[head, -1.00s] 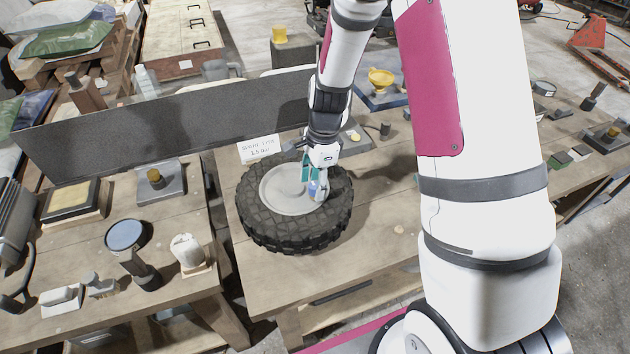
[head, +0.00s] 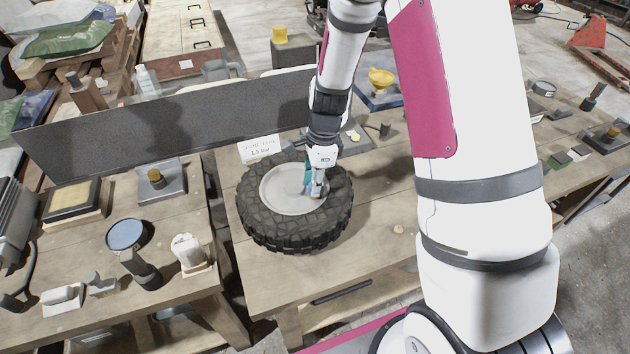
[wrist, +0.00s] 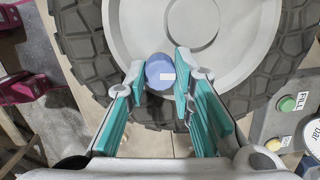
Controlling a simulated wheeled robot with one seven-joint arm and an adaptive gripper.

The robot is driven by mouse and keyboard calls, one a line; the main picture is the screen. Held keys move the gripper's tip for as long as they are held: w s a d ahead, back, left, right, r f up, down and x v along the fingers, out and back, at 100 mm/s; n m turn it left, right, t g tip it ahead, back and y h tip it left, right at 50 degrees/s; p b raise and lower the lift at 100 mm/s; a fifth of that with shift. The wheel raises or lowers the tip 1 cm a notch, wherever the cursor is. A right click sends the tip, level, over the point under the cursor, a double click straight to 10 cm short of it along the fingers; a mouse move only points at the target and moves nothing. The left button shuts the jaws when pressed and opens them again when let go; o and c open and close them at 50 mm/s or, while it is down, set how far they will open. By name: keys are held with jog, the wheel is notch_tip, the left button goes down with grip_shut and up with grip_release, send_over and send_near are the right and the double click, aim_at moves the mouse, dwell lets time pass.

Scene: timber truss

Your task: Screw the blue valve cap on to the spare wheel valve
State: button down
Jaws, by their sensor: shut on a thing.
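The spare wheel (head: 258,219) lies flat on the wooden bench, with a black knobbly tyre and a pale grey rim (head: 283,194). My gripper (head: 315,191) is over the right part of the rim, pointing down. In the wrist view my gripper (wrist: 158,86) has its teal-lined fingers on both sides of the round blue valve cap (wrist: 158,72) and is shut on it. The cap has a small white mark on top and appears over the rim's edge by the tyre. The valve is not visible; whether the cap touches it cannot be told.
A panel with a green FILL button (wrist: 286,103) and a gauge stands beside the tyre. A white sign card (head: 259,149) stands behind the wheel. Bare bench top (head: 375,215) lies right of the wheel.

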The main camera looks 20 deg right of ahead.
jog(key=m, duration=0.2)
jog(key=m+p, duration=0.1)
jog(key=m, duration=0.3)
jog(key=shift+s+a+r+t+p, duration=0.15)
jog(key=shift+s+t+p, duration=0.15)
jog(key=shift+t, duration=0.1)
jog(key=m+h+p, duration=0.1)
jog(key=m, duration=0.6)
jog(key=shift+w, duration=0.15)
jog(key=shift+w+m+p, duration=0.1)
jog(key=shift+m+p, duration=0.2)
jog(key=shift+m, duration=0.9)
jog(key=m, duration=0.3)
jog(key=shift+h, duration=0.4)
jog(key=m, duration=0.5)
jog(key=shift+m, duration=0.3)
